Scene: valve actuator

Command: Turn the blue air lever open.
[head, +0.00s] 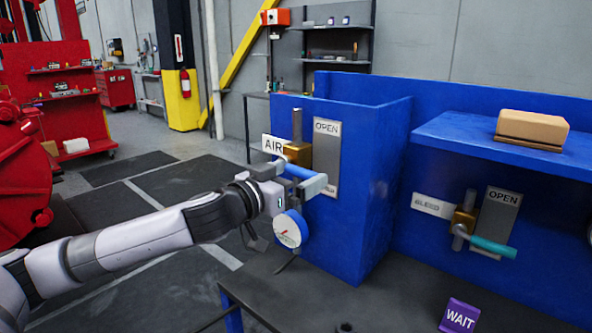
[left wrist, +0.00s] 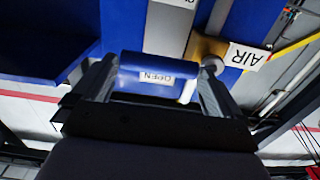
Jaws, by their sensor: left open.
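The blue air lever (head: 299,171) sticks out sideways to the right from the brass air valve (head: 297,152), in front of the grey OPEN plate (head: 326,150). My left gripper (head: 293,180) is at the lever with its jaws open. The brass valve also shows there (left wrist: 206,47). Part of the lever is hidden by the gripper in the head view. My right gripper is out of view.
A round gauge (head: 291,229) hangs just below the gripper. The blue panel box (head: 372,190) stands right behind the lever. At right are the teal bleed lever (head: 493,246), a brown box (head: 532,128) on a blue shelf, and a purple WAIT block (head: 460,316).

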